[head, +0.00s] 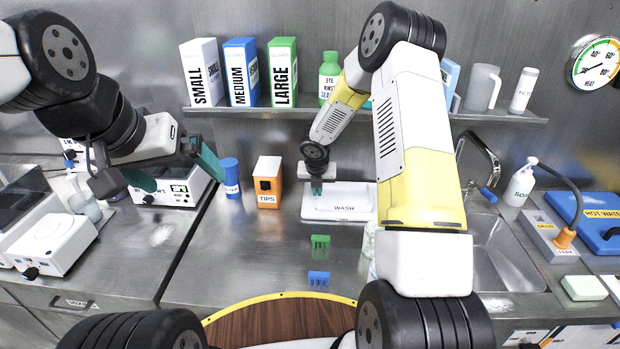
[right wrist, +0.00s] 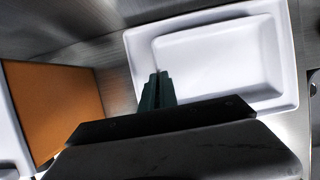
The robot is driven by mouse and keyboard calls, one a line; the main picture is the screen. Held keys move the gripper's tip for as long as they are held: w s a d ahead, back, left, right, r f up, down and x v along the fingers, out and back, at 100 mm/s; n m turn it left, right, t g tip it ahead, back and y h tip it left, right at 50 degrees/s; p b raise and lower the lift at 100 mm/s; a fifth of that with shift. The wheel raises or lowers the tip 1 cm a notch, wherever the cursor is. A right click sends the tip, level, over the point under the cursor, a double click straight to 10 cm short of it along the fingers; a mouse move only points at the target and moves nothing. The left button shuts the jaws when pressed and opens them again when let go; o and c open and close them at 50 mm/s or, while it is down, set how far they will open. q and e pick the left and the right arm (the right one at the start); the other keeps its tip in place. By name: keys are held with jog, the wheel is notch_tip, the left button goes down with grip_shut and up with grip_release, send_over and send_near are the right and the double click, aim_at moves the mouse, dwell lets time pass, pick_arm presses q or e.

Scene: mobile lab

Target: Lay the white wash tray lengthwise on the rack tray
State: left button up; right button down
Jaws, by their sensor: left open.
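The white wash tray (head: 345,209), a shallow rectangle marked WASH, lies on the steel counter below the shelf. In the right wrist view the wash tray (right wrist: 270,99) fills the upper right. My right gripper (head: 316,188) points down at the tray's back left part. In the right wrist view its green fingers (right wrist: 158,90) are close together and overlap the tray's rim and corner. I cannot tell whether the rim is between them. My left gripper (head: 174,172) is open and empty, above the counter at the left. I cannot make out a rack tray for sure.
An orange TIPS box (head: 268,185) and a blue bottle (head: 230,180) stand left of the tray. Small green (head: 320,241) and blue (head: 319,278) pieces lie in front. A sink (head: 508,255) is at right. White devices (head: 50,243) stand at left. The shelf (head: 240,112) hangs above.

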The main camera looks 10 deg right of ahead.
jog(key=c, duration=1.6)
grip_release()
jog(key=shift+c, duration=0.2)
jog(key=v, duration=0.7)
jog(key=shift+s+r, duration=0.2)
jog(key=shift+r, duration=0.05)
